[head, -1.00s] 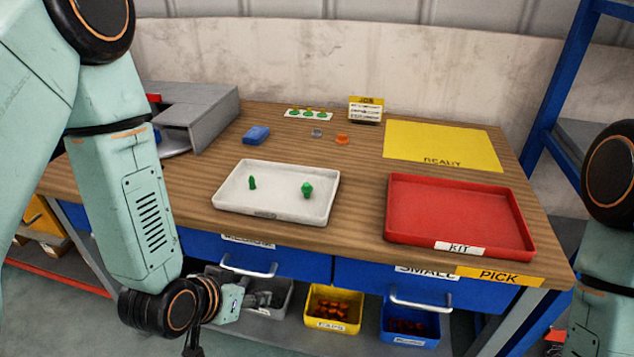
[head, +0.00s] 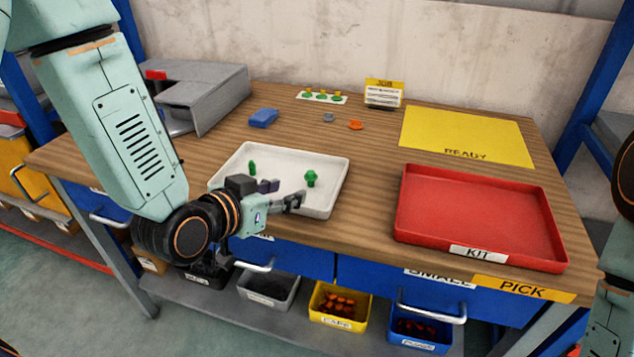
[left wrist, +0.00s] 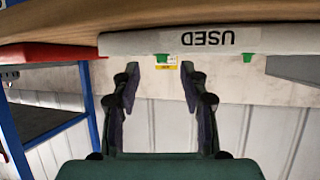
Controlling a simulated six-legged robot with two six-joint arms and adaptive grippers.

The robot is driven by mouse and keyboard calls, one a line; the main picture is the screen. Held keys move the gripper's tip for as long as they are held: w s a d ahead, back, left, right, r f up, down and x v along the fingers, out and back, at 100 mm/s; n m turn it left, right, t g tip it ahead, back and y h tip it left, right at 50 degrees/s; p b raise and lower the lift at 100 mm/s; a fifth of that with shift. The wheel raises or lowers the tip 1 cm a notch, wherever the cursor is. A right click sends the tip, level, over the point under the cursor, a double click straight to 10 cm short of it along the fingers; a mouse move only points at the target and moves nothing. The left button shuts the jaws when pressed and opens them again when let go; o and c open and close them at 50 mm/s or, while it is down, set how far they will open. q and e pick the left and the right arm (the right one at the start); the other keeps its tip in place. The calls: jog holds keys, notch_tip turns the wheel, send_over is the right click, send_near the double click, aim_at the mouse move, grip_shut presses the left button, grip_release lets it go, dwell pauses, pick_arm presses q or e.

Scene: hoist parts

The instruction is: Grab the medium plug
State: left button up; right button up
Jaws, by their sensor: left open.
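Two green plugs stand in the white tray (head: 334,192). The slimmer plug (head: 252,167) is at the left and the wider-headed plug (head: 311,178) at the right; I cannot tell which is the medium one. My left gripper (head: 283,193) is open and empty at the tray's front rim, apart from both plugs and closer to the wider one. In the left wrist view, which looks upside down, the open fingers (left wrist: 161,82) face the tray wall marked USED (left wrist: 208,38); green tips (left wrist: 247,57) (left wrist: 162,57) show past its rim. My right gripper is not in view.
A red KIT tray (head: 480,218) stands at the right, with a yellow READY mat (head: 466,135) behind it. A blue block (head: 263,118), a grey ring (head: 328,117), an orange ring (head: 355,125) and a grey housing (head: 205,95) are farther back.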

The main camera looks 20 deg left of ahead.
aim_at(308, 181)
pick_arm(q)
jog(key=shift+w+a+f+b, duration=0.1)
jog(key=shift+w+f+b, duration=0.05)
jog(key=shift+f+b, duration=0.15)
jog(key=shift+w+a+t, duration=0.2)
jog(key=shift+a+t, duration=0.1)
jog(key=shift+w+d+f+b, duration=0.25)
jog(key=shift+w+d+b, duration=0.3)
jog(key=shift+w, duration=0.35)
jog(key=shift+w+d+f, duration=0.15)
jog(key=shift+w+f, duration=0.05)
jog(key=shift+w, duration=0.35)
jog(key=x, duration=0.2)
jog(key=b+x, duration=0.1)
jog(key=x, duration=0.1)
jog(key=shift+w+d, duration=0.3)
jog(key=shift+d, duration=0.05)
jog(key=shift+a, duration=0.2)
jog(key=shift+c, duration=0.4)
jog(key=shift+d, duration=0.15)
jog(key=c, duration=0.5)
jog(key=shift+c, duration=0.5)
